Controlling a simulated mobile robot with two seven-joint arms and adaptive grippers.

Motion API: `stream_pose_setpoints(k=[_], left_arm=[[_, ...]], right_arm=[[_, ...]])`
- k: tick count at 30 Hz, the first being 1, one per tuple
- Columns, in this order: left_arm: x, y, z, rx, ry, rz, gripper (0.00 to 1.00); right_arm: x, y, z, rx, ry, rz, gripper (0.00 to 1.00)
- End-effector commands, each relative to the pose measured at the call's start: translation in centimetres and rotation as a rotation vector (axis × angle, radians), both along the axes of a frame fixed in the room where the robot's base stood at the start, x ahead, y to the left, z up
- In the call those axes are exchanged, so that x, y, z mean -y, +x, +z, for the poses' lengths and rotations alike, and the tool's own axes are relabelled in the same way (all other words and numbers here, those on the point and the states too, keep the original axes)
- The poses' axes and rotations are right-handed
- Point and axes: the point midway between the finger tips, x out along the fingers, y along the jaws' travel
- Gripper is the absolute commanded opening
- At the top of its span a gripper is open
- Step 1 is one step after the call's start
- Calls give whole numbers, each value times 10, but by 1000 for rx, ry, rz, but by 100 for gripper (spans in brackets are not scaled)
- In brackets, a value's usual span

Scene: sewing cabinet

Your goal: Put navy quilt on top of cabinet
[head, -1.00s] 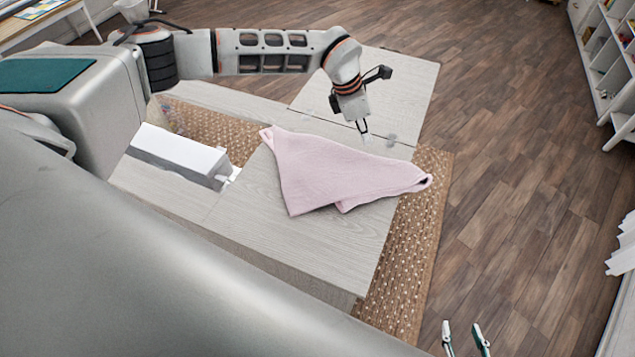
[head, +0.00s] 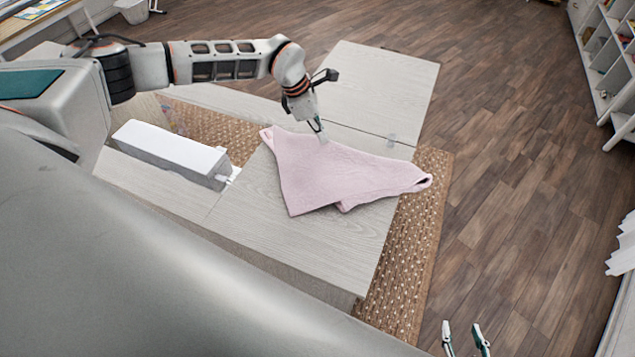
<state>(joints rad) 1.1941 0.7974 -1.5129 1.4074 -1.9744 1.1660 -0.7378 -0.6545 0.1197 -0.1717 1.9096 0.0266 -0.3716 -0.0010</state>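No navy quilt shows in the head view. My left gripper (head: 321,137) points down at the far edge of the pink cloth. Its fingertips overlap that edge in the picture; I cannot tell whether they touch it or whether they are open. My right gripper (head: 466,339) is at the bottom edge of the view, over the floor, with its fingers apart and nothing between them.
A white sewing machine (head: 170,152) sits in the cabinet's left part. A second leaf (head: 380,90) of the cabinet extends at the back and is bare. A patterned brown rug (head: 425,210) lies under the cabinet. White shelves (head: 600,60) stand at the upper right; the wooden floor between is clear.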

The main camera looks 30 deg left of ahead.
Motion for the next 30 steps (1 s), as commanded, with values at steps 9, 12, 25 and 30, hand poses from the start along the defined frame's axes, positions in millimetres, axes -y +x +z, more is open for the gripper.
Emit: stream_pose_setpoints(k=[9,12,25,30], left_arm=[[0,0,-6,0,0,0,0],[0,0,-15,-1,1,1,0],[0,0,-30,1,1,0,0],[0,1,1,2,0,1,0]], right_arm=[[0,0,-4,1,0,0,40],[0,1,-9,2,1,0,40],[0,1,-15,2,-1,0,40],[0,1,7,2,1,0,40]])
